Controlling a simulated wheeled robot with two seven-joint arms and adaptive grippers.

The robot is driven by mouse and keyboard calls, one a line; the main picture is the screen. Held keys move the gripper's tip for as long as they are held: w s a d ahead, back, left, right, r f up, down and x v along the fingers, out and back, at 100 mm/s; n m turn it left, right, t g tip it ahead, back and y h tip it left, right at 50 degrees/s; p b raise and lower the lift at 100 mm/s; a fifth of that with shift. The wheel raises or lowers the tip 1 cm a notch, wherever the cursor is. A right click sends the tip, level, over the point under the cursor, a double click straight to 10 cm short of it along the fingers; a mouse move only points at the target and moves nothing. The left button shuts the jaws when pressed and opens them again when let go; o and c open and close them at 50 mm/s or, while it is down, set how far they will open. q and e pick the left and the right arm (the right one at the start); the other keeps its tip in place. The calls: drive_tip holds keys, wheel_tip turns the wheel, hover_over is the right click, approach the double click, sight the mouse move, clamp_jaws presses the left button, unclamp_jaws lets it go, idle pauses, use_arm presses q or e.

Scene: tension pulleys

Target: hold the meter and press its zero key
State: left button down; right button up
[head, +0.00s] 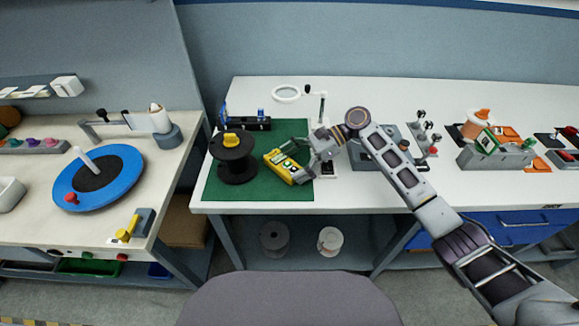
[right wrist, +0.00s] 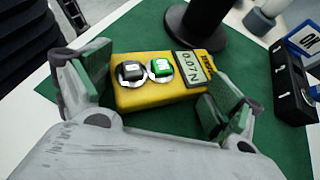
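The yellow meter (head: 284,166) lies on the green mat (head: 222,190), beside a black spool (head: 234,163). In the right wrist view the meter (right wrist: 150,98) shows a black key, a green key (right wrist: 161,70) and a display (right wrist: 190,66) that seems to read 0.07 N. My right gripper (head: 303,160) is at the meter's right side. In the wrist view its green-padded fingers (right wrist: 160,100) are spread wide, one near each end of the meter. Whether either pad touches the meter is unclear. My left gripper is not in view.
A black device with a blue tag (head: 245,122) stands behind the spool. A stand (head: 322,107) and a white ring (head: 286,93) are behind the meter. A grey fixture (head: 372,155) is to the right. The mat's front left is clear.

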drive_tip(key=c, duration=0.3)
drive_tip(key=shift+c, duration=0.2)
drive_tip(key=shift+s+f, duration=0.15)
drive_tip(key=shift+f, duration=0.05)
drive_tip(key=shift+c, duration=0.2)
idle(0.9)
